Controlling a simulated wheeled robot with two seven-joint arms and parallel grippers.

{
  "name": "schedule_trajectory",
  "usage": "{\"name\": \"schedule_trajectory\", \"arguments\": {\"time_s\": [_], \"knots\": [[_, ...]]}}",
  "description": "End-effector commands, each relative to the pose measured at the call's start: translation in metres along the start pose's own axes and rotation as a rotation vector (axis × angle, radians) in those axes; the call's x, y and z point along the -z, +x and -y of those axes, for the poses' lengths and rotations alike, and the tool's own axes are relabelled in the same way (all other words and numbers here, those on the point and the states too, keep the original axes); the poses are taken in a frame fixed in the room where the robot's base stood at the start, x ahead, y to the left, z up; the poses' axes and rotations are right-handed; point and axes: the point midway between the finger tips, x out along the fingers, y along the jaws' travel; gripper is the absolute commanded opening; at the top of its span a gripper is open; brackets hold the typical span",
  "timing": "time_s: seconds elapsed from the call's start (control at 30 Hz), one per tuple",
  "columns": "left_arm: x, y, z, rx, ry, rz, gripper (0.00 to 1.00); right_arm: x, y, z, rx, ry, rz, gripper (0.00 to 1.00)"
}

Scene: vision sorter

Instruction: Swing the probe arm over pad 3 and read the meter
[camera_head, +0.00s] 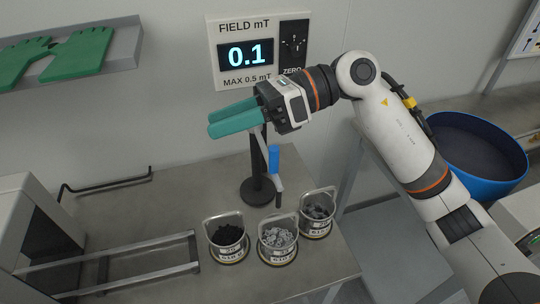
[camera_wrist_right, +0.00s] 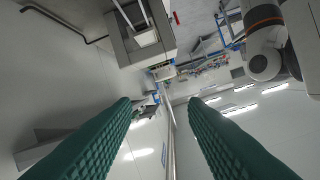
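The probe arm stand has a black post and round base (camera_head: 257,191) on the bench. Three metal buckets stand on round pads: left with black lumps (camera_head: 228,252), middle with grey pieces (camera_head: 277,253), right with dark grey pieces (camera_head: 316,225). Their pad numbers are too small to read surely. The wall meter (camera_head: 246,54) shows 0.1. My right gripper (camera_head: 235,117) is open and empty, above the stand; its green fingers are apart in the right wrist view (camera_wrist_right: 160,108).
A grey machine with a rail frame (camera_head: 110,265) occupies the bench's left. A bent black rod (camera_head: 105,184) is at the back. Green gloves (camera_head: 75,55) lie on a wall shelf. A blue tub (camera_head: 475,150) stands at right. Bare bench (camera_head: 200,190) lies left of the stand.

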Motion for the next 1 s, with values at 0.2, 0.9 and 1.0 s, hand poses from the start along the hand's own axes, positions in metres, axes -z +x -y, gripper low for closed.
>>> {"name": "schedule_trajectory", "arguments": {"time_s": [0.2,0.9,1.0], "knots": [[-0.001,0.000,-0.001,-0.002,0.000,0.001,0.38,-0.028,-0.059,-0.028,-0.200,-0.170,0.636,0.40],[-0.003,-0.022,-0.002,-0.002,0.000,0.001,0.38,-0.086,-0.064,-0.057,-0.296,-0.173,0.916,0.40],[-0.003,-0.026,-0.002,-0.002,0.000,0.001,0.38,-0.100,-0.054,-0.063,-0.297,-0.172,0.916,0.40]]}}
